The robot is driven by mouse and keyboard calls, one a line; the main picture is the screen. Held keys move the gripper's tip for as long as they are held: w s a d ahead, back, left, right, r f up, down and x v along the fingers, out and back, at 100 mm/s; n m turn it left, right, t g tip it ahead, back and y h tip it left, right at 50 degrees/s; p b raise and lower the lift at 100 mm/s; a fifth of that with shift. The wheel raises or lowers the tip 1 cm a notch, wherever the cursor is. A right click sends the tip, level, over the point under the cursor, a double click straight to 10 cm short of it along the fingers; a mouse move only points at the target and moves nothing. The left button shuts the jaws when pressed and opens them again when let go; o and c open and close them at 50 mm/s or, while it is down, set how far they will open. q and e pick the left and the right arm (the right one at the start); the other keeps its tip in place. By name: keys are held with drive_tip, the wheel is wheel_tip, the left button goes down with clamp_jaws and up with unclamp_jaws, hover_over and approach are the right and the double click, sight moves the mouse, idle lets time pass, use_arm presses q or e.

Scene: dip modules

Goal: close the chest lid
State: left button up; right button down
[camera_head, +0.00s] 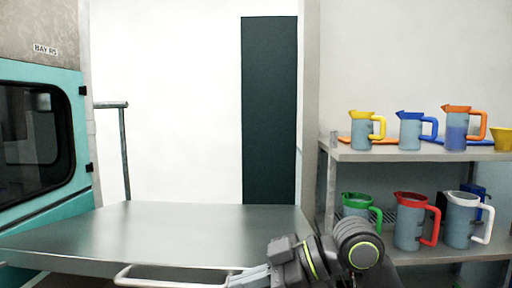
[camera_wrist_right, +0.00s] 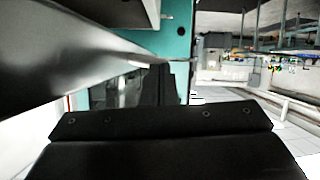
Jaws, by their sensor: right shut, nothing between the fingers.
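A wide, flat steel panel (camera_head: 170,228), which looks like the chest lid, lies about level in the head view. A pale bar handle (camera_head: 165,278) runs along its front edge. I cannot tell whether the panel rests on a chest, as the part below is cut off by the frame. My right gripper (camera_head: 247,276) is shut and empty at the right end of the handle; whether it touches is unclear. In the right wrist view its dark fingers (camera_wrist_right: 163,84) point away beside a long grey steel surface (camera_wrist_right: 65,50). My left gripper is not in view.
A teal machine (camera_head: 65,215) with a dark window stands at the left. A grey shelf (camera_head: 390,154) at the right holds several coloured-rim jugs on two levels. A grey post (camera_head: 125,150) stands behind the panel. The panel's top is clear.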

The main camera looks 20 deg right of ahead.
use_arm(q)
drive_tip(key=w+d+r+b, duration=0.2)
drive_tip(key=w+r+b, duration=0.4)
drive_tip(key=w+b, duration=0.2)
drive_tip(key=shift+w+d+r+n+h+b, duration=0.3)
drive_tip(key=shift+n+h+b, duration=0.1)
drive_tip(key=shift+b, duration=0.25)
use_arm(e)
wheel_tip(320, 180, down, 13)
drive_tip(key=s+n+t, duration=0.1)
drive_tip(key=s, duration=0.1)
drive_tip(key=shift+a, duration=0.4)
drive_tip(key=shift+r, duration=0.1)
